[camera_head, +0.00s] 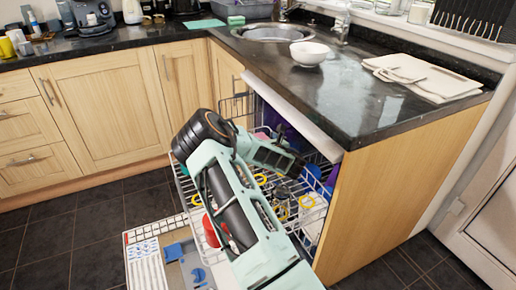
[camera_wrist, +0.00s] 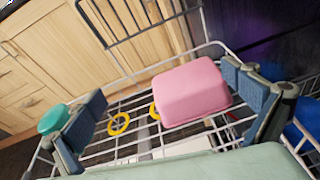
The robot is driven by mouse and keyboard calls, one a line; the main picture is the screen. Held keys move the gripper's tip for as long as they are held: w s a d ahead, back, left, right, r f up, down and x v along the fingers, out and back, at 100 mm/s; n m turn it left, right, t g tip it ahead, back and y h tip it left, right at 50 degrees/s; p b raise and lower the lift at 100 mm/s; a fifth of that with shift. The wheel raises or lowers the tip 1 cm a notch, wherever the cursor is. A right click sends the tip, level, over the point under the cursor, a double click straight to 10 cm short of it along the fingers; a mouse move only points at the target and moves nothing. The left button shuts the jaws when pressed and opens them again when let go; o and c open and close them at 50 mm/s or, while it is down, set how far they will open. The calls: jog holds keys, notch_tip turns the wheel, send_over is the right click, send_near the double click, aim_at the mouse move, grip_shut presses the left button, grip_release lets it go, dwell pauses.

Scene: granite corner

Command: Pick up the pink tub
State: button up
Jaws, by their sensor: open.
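The pink tub (camera_wrist: 192,92) shows in the wrist view, bottom up or tilted, on the wire dishwasher rack (camera_wrist: 120,155). My gripper (camera_wrist: 164,84) is open, with one blue-padded finger at the left and the other at the right. The tub lies between the two fingers in the picture, close to the right finger and well apart from the left one. I cannot tell whether the right finger touches it. In the head view my arm hides most of the tub, and my gripper (camera_head: 272,150) is over the rack.
Yellow rings (camera_wrist: 119,124) and a teal round item (camera_wrist: 54,119) are near the left finger. A blue item (camera_wrist: 301,135) is at the right. Cabinet doors (camera_head: 105,110) stand behind.

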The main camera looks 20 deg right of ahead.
jog(key=shift+n+y, duration=0.3)
jog(key=shift+n, duration=0.6)
jog(key=d+f, duration=0.1)
jog(key=s+d+f, duration=0.1)
jog(key=f, duration=0.1)
jog(key=d+f+b, duration=0.1)
jog(key=f, duration=0.1)
jog(key=shift+s+f, duration=0.15)
jog(key=shift+s, duration=0.2)
jog(key=shift+w+f, duration=0.2)
jog(key=shift+w, duration=0.05)
jog(key=b+x, duration=0.1)
jog(key=x, duration=0.3)
jog(key=shift+w+f, duration=0.15)
jog(key=shift+w, duration=0.2)
jog(key=shift+b+x, duration=1.35)
jog(key=shift+x, duration=1.25)
jog(key=c, duration=0.9)
